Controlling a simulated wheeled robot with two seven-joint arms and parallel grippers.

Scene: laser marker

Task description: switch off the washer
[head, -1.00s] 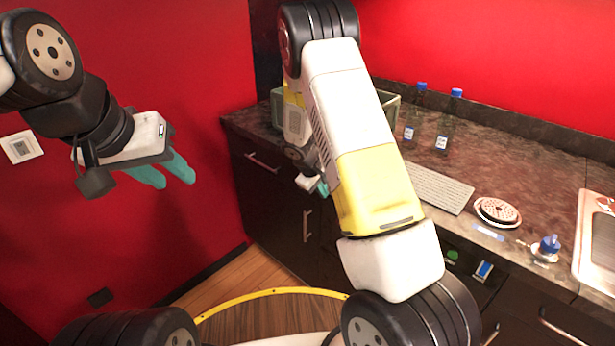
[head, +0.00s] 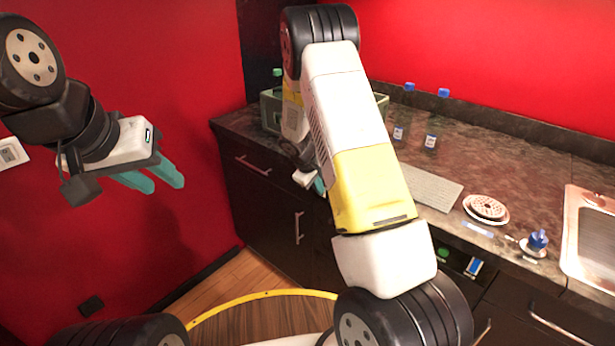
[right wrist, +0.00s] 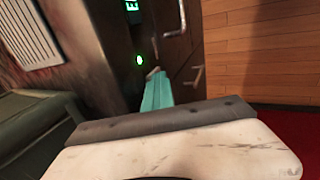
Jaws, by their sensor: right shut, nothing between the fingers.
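The washer front is a dark panel under the counter, with a green round button (head: 442,254) and a small lit display (head: 474,266) to its right. In the right wrist view the button (right wrist: 139,60) glows green, below a green-lit display (right wrist: 132,5). My right gripper (right wrist: 158,90) is shut and empty. Its teal fingers point toward the panel, with the button just beyond their tips and apparently apart from them. In the head view this gripper is mostly hidden behind my right arm. My left gripper (head: 167,186) is open and empty, in front of the red wall.
On the counter (head: 540,170) are a keyboard (head: 432,187), a round perforated dish (head: 487,207), a blue-capped item (head: 537,241), two blue-capped bottles (head: 435,125), and a sink (head: 590,240). A green crate (head: 270,112) stands at the left end. Cabinet handles (head: 299,227) stick out.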

